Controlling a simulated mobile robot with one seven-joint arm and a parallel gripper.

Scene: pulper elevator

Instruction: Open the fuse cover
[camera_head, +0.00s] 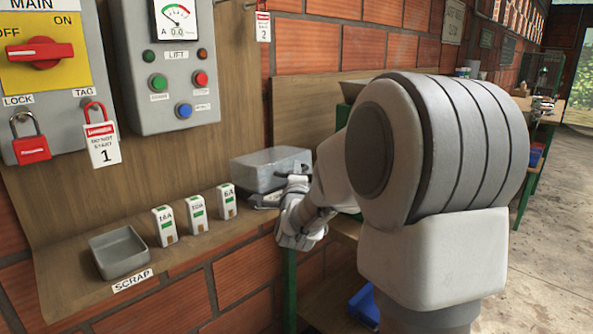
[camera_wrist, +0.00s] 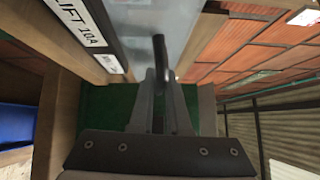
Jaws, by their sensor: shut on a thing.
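The fuse cover (camera_head: 270,168) is a clear, box-like lid in the middle of the head view, by the wooden backboard. It appears tilted out from the board, and what lies beneath it is hard to make out. In the wrist view its greyish face (camera_wrist: 150,18) fills the top, beside a white label reading "LIFT 10A" (camera_wrist: 85,25). A dark handle (camera_wrist: 159,50) stands out from it. My gripper (camera_wrist: 160,88) is shut on this handle, with its fingers on either side. In the head view my gripper (camera_head: 292,188) is at the cover's right end, partly hidden by my arm.
Three small fuse boxes (camera_head: 197,213) and a grey scrap tray (camera_head: 119,250) stand on the ledge to the left. The lift panel (camera_head: 170,65) and main switch box (camera_head: 45,75) hang above. A brick wall (camera_head: 330,45) lies behind; open floor (camera_head: 560,210) is at right.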

